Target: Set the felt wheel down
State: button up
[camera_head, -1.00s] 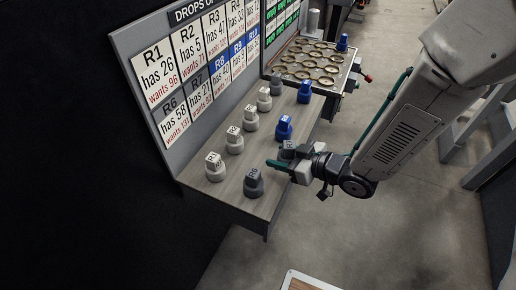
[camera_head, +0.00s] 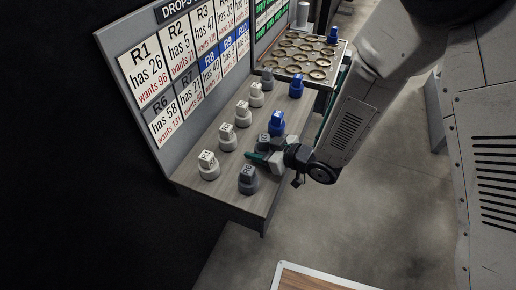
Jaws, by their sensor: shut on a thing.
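My gripper (camera_head: 262,158) is over the front right part of the grey wooden shelf (camera_head: 224,191), shut on a grey stepped piece (camera_head: 263,141) with a label on top. I take this piece for the felt wheel; its label is too small to read surely. The fingers and wrist hide its lower part, so I cannot tell whether it touches the shelf. Another grey piece marked R6 (camera_head: 248,180) stands just in front, and a blue piece (camera_head: 277,122) stands just behind.
White pieces (camera_head: 227,138) stand in a row along the shelf's left side, below a board (camera_head: 186,75) of R labels. Another blue piece (camera_head: 296,85) stands farther back. A tray of round brass-rimmed places (camera_head: 308,55) is beyond the shelf. Bare shelf shows at the front left.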

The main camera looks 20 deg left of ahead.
jog(key=shift+f, duration=0.1)
jog(key=o, duration=1)
jog(key=shift+o, duration=0.2)
jog(key=shift+s+d+r, duration=0.1)
jog(key=shift+d+r, duration=0.1)
jog(key=shift+r, duration=0.05)
jog(key=v, duration=1.1)
jog(key=shift+d, duration=0.2)
jog(key=shift+r, duration=0.1)
